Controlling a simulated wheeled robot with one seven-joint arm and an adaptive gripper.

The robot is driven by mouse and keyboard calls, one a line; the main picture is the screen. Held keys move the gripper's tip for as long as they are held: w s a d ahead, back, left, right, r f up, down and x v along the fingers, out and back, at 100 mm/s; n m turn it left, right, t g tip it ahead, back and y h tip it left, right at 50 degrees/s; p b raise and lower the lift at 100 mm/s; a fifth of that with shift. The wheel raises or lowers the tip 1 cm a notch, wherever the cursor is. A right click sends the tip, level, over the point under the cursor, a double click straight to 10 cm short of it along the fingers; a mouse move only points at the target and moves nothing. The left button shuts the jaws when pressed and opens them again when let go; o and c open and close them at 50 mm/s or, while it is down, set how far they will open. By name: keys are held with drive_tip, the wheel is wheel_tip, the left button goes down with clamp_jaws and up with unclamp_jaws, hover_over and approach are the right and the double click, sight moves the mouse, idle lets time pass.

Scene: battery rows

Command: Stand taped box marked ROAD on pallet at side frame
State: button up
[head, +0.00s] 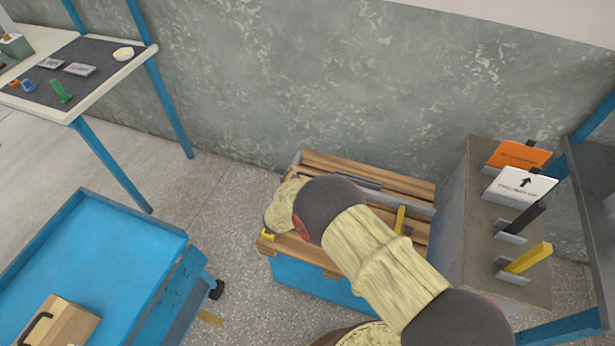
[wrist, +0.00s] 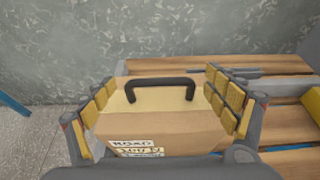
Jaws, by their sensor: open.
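The taped box marked ROAD (wrist: 165,130) is upright in the wrist view, with a black handle on top and a white label on its near face. My gripper (wrist: 160,85) is open, with its yellow-padded fingers on either side of the box. The box is over the left part of the wooden-slatted pallet (wrist: 240,65); I cannot tell whether it rests on the slats. In the head view the pallet (head: 368,169) sits on a blue base, and my arm hides the box and most of the gripper. Grey metal strips lie along the pallet; I cannot tell which is the side frame.
Another box with a black handle (head: 65,322) lies on the blue cart (head: 125,240) at lower left. A grey stand (head: 475,215) with orange and white signs and black and yellow pieces is right of the pallet. A table (head: 100,85) stands at upper left. Speckled floor separates cart and pallet.

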drive_tip(key=p+v, duration=0.4)
drive_tip(key=v, duration=0.8)
drive_tip(key=s+d+r+m+g+h, duration=0.2)
drive_tip(key=d+r+m+g, duration=0.2)
drive_tip(key=d+r+m, duration=0.55)
drive_tip(key=s+d+r+m+g+h, duration=0.1)
drive_tip(key=s+d+r+m+g, duration=0.15)
drive_tip(key=d+r+m, duration=0.65)
drive_tip(key=s+d+r+m+g+y, duration=0.3)
drive_tip(key=s+d+r+m, duration=0.4)
drive_tip(key=s+r, duration=0.55)
drive_tip(key=s+a+r+m+t+y, duration=0.2)
drive_tip(key=s+r+m+y, duration=0.2)
drive_tip(key=s, duration=0.6)
drive_tip(key=shift+s+r+m+y, duration=0.3)
drive_tip(key=shift+r+m, duration=0.5)
drive_tip(key=shift+m, duration=0.45)
drive_tip(key=shift+a, duration=0.1)
